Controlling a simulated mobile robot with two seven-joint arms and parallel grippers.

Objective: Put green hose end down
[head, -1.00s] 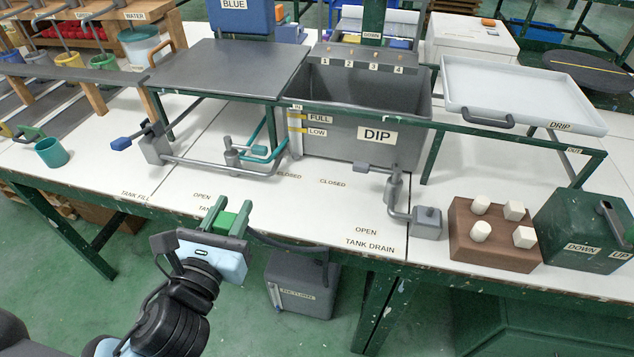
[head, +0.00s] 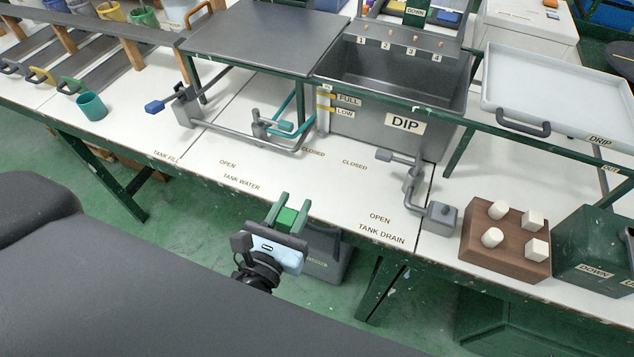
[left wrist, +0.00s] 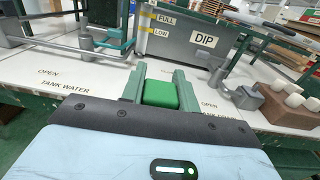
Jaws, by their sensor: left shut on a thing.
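My left gripper (head: 288,214) is shut on a green block-like hose end (head: 286,217), which sits between its two grey-green fingers. It is held at the table's front edge, near the TANK WATER lettering. In the left wrist view the green hose end (left wrist: 160,94) fills the gap between the fingers (left wrist: 160,88). The rest of the hose is not clearly visible. My right gripper is not in view.
The white table (head: 300,185) is clear behind the gripper. The DIP tank (head: 360,135) stands beyond, with a drain valve (head: 412,180) to its right. A brown block with white pegs (head: 505,245) is further right. A grey box (head: 325,262) is below the table edge.

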